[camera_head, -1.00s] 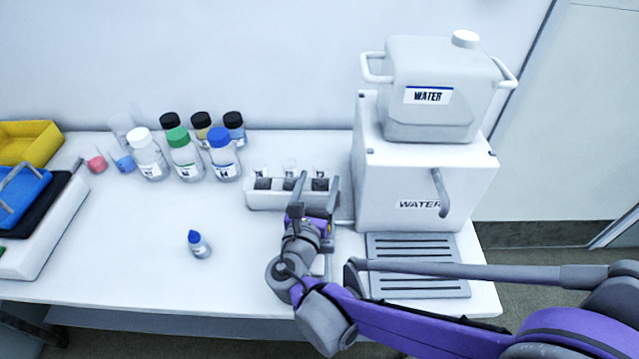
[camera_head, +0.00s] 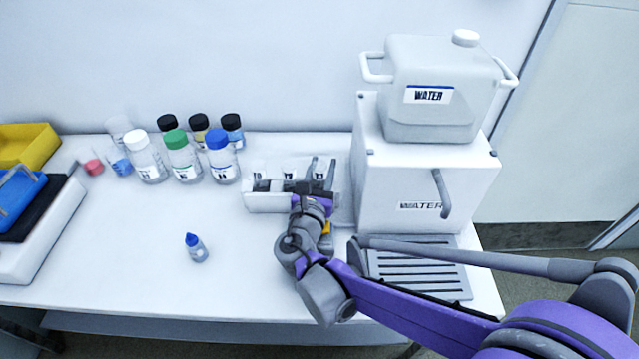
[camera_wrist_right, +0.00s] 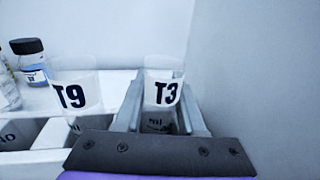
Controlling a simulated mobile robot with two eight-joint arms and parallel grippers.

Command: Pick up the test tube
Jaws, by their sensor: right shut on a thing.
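A white rack (camera_head: 262,203) on the table holds three clear test tubes in a row. The rightmost tube, marked T3 (camera_wrist_right: 164,92), stands upright between the fingers of my right gripper (camera_head: 323,170), which is shut on it. In the right wrist view, one finger of the right gripper (camera_wrist_right: 163,108) lies on each side of the tube. A tube marked T9 (camera_wrist_right: 75,90) stands left of it. The lower part of the held tube is hidden by the gripper and rack. My left gripper is out of view.
A white water dispenser (camera_head: 425,180) with a drip tray (camera_head: 415,270) stands close on the right. Several capped bottles (camera_head: 182,157) stand left of the rack.

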